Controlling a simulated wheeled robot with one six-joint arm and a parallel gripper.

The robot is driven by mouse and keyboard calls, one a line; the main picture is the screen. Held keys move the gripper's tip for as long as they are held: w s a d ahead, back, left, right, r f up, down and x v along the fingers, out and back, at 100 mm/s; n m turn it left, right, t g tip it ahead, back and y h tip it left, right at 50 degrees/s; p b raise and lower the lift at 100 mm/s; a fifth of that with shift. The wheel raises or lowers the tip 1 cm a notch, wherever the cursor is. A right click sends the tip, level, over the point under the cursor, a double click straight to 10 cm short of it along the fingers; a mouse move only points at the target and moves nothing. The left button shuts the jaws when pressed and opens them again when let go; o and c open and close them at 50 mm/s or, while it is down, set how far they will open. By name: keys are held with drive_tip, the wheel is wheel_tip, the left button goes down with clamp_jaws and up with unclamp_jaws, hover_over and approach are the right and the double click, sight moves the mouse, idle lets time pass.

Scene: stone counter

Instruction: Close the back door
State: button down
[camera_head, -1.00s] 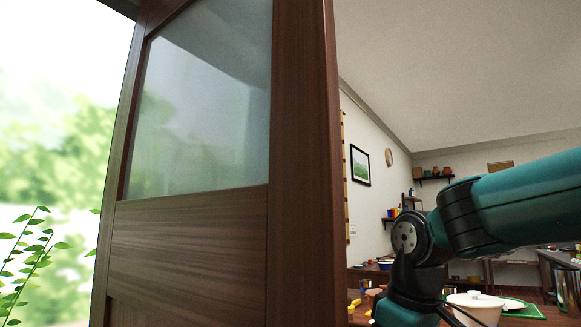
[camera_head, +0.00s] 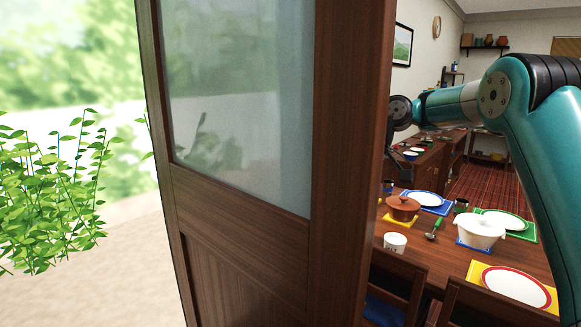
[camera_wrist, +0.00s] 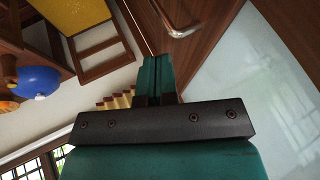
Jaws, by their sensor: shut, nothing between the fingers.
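The back door (camera_head: 340,170) is a brown wooden door with a frosted glass pane (camera_head: 240,90). It stands open, with bright outdoors to its left and the room to its right in the head view. In the wrist view the door's wood and pale pane (camera_wrist: 270,85) fill the right side, with a metal handle (camera_wrist: 176,22) near the top. My gripper (camera_wrist: 155,62) is shut and empty, pointing toward the door by the handle. I cannot tell whether it touches the door. In the head view the door's edge hides my fingertips.
A dining table (camera_head: 440,262) with plates, a brown pot (camera_head: 403,208) and a white pot (camera_head: 481,230) is right of the door. Chairs (camera_head: 500,308) stand at its near side. A leafy plant (camera_head: 45,200) is outside at left. The wrist view shows a yellow-seated chair (camera_wrist: 75,15).

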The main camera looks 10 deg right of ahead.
sight(307, 213)
drive_tip(key=shift+g+y, duration=0.3)
drive_tip(key=shift+y, duration=0.1)
drive_tip(key=shift+s+a+f+p, duration=0.4)
drive_tip(key=shift+a+f, duration=0.6)
drive_tip(key=shift+a, duration=0.65)
drive_tip(key=shift+s+a+f+p, duration=0.25)
drive_tip(key=shift+a+f+p, duration=0.25)
drive_tip(key=shift+a+f, duration=0.85)
drive_tip(key=shift+s+a+f+p, duration=0.3)
drive_tip(key=shift+a+f+p, duration=0.25)
drive_tip(key=shift+a, duration=1.4)
drive_tip(key=shift+f, duration=0.1)
